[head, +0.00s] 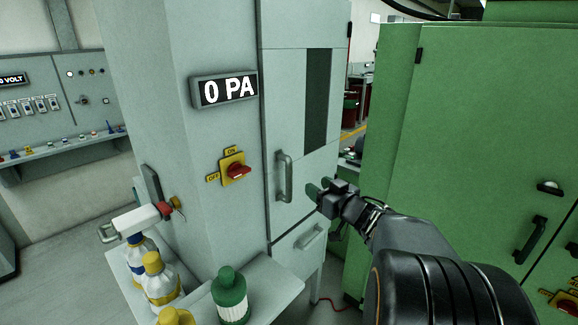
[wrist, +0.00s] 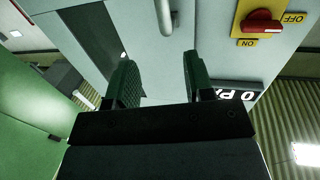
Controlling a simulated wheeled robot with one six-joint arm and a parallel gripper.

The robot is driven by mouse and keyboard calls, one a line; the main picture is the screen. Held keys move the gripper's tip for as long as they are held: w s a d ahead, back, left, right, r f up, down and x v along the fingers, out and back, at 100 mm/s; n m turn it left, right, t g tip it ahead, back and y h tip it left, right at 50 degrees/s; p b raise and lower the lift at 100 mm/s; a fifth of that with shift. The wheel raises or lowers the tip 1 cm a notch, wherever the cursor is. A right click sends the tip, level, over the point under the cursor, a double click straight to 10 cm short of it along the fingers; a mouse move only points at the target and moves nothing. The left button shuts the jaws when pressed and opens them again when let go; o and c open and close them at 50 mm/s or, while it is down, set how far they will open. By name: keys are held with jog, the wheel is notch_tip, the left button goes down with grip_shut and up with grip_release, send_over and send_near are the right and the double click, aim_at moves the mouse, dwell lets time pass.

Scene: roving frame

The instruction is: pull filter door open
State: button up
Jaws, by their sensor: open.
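The filter door (head: 305,130) is a tall pale grey panel with a dark vertical strip, and it looks closed in its cabinet. Its grey bar handle (head: 284,177) stands upright on the door's left side. My gripper (head: 314,190) is just right of the handle in the head view, apart from it. In the wrist view, the open green fingers (wrist: 158,78) have nothing between them. The handle (wrist: 164,16) shows beyond the fingertips, at the top middle. The door (wrist: 92,35) is also in the wrist view, behind the fingers.
A red and yellow rotary switch (head: 236,171) and a "0 PA" display (head: 225,90) are on the cabinet's left face. A shelf with several bottles (head: 231,296) stands in front of it. A green cabinet (head: 470,140) is close on the right. A lower handle (head: 311,237) sits below the door.

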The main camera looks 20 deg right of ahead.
aim_at(291, 170)
jog(key=p+x, duration=0.1)
jog(key=x, duration=0.5)
jog(key=p+x, duration=0.1)
jog(key=x, duration=0.6)
jog(key=shift+w+a+r, duration=0.15)
jog(key=shift+w+a, duration=0.05)
jog(key=shift+a, duration=0.05)
grip_shut()
